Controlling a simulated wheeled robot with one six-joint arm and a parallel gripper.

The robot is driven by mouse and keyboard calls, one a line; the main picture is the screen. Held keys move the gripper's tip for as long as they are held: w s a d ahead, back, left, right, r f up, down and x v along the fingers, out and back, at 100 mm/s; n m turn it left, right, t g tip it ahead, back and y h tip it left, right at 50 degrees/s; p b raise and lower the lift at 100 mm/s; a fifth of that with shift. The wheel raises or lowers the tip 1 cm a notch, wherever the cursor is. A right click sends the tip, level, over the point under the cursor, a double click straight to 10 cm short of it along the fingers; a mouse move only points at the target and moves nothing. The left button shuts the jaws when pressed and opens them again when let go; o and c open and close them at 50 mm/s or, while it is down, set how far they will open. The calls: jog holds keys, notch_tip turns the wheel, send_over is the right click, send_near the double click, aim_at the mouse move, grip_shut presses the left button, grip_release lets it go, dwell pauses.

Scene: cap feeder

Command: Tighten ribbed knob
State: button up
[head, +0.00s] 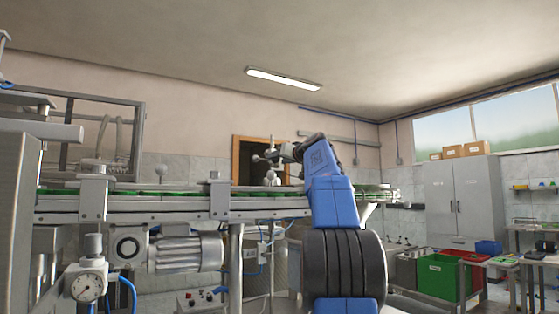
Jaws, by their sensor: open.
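My blue arm rises in the middle of the head view, and its dark end bends left above the conveyor. My gripper (283,155) is small and partly hidden behind the wrist, with its jaws open and apparently empty. It is close to a grey metal bracket with small rounded knobs (269,177) standing above the conveyor rail. I cannot make out ribs on these knobs or tell which one is the ribbed knob. Contact between gripper and knob cannot be seen.
The conveyor (160,204) with a green belt runs across the left and middle. A grey cabinet (462,198), green crate (437,277) and red crate (471,268) stand at right.

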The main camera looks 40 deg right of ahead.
jog(key=c, duration=1.1)
jog(key=shift+o, duration=0.2)
